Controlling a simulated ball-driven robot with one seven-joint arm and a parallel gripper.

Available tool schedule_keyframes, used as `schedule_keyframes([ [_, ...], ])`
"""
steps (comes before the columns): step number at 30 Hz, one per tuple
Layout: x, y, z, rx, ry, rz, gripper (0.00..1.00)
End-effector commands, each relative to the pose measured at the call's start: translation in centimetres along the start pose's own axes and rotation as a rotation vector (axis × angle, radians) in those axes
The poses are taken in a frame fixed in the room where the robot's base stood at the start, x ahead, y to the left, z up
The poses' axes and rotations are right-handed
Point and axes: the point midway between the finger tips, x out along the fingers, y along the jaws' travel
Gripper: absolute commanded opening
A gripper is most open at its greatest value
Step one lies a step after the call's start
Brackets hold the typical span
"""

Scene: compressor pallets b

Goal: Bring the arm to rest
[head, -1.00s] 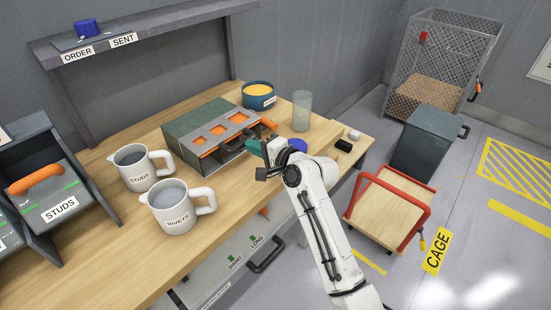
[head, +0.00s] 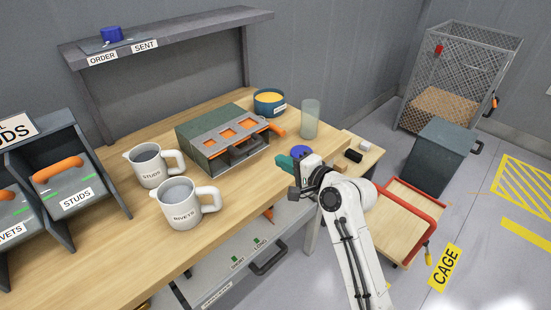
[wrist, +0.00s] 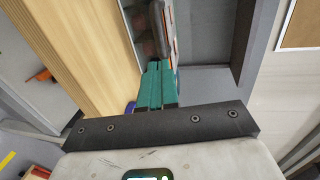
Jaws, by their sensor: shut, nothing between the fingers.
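My gripper (head: 287,163) has teal fingers, and they are closed together and empty. In the head view it hangs at the front edge of the wooden workbench (head: 115,238), to the right of the green box with the grey and orange top. My white arm reaches up to it from the bottom right. In the wrist view the shut teal fingers (wrist: 157,84) point towards the dark handle (wrist: 160,30) of the box, apart from it as far as I can tell.
The green box (head: 202,150), a STUDS jug (head: 150,168), a RIVETS jug (head: 178,209), a yellow-filled bowl (head: 268,107) and a clear glass (head: 310,120) stand on the bench. A blue disc (head: 301,151) lies near my gripper. A red-handled cart (head: 400,225) stands right.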

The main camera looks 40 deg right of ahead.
Motion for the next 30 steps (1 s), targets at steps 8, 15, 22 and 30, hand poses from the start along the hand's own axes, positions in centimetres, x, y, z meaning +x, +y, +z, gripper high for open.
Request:
schedule_keyframes([
  [8,-3.9,0.1,0.0,0.001,0.001,0.0,0.0],
  [15,-4.7,0.0,0.0,0.0,0.0,0.0,0.0],
  [22,-4.7,0.6,0.5,-0.024,-0.01,0.023,0.0],
  [30,-9.5,12.3,8.2,-0.546,-0.257,0.46,0.0],
])
